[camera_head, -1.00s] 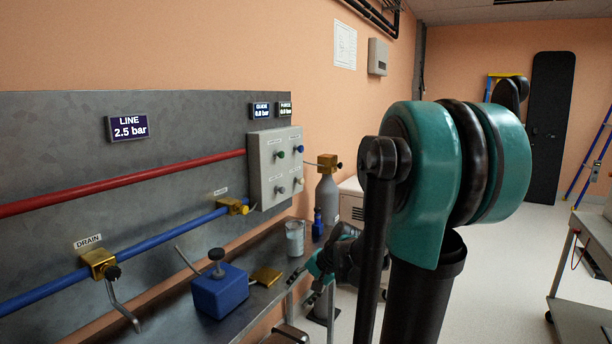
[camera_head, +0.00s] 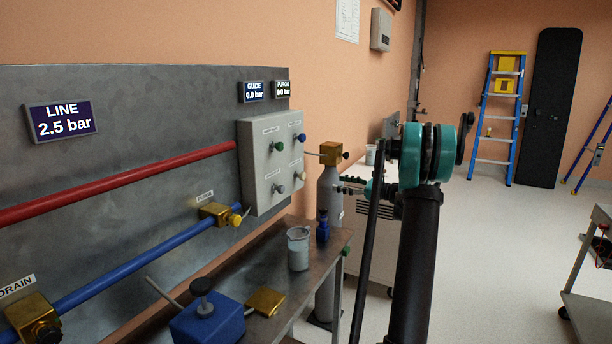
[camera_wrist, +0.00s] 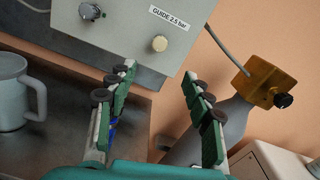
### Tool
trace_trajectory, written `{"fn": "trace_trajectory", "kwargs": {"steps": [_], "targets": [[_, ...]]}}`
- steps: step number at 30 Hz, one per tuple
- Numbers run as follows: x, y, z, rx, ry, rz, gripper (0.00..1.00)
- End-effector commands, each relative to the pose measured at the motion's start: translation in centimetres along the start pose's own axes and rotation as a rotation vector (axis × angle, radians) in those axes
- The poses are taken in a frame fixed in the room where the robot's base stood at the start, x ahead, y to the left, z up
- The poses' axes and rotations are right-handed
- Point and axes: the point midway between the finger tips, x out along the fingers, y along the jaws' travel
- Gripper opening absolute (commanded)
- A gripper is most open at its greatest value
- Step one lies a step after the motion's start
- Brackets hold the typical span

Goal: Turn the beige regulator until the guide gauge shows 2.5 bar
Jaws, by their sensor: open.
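The beige regulator (camera_wrist: 160,43) is a small round knob on the grey control box, under a label reading "GUIDE 2.5 bar" in the wrist view. In the head view it is the lower right knob (camera_head: 300,176). The guide gauge (camera_head: 254,91) on the back panel reads 0.0 bar. My gripper (camera_wrist: 157,75) is open and empty, its two green-padded fingers pointing toward the box. The knob lies beyond the fingertips, roughly between them in the picture and not touched. In the head view my gripper (camera_head: 342,185) is right of the box.
The control box (camera_head: 257,180) also carries green, blue and grey knobs. A grey cylinder with a brass valve (camera_head: 331,154) stands just right of it. A beaker (camera_head: 298,249) and a blue bottle (camera_head: 323,227) are on the bench below. The line gauge (camera_head: 61,119) reads 2.5 bar.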

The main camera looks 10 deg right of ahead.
Motion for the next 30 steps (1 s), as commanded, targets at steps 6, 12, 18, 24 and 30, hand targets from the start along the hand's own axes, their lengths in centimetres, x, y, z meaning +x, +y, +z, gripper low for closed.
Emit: {"fn": "trace_trajectory", "kwargs": {"steps": [6, 12, 18, 24, 30], "targets": [[2.6, 0.1, 0.1, 0.001, -0.002, 0.003, 0.51], [6.6, 0.1, 0.0, 0.0, -0.001, 0.003, 0.51], [10.5, 0.1, 0.1, 0.0, -0.001, 0.004, 0.51], [14.2, 0.1, 0.0, -0.001, -0.001, 0.004, 0.51], [16.5, 0.1, 0.0, -0.001, 0.0, 0.002, 0.51]]}}
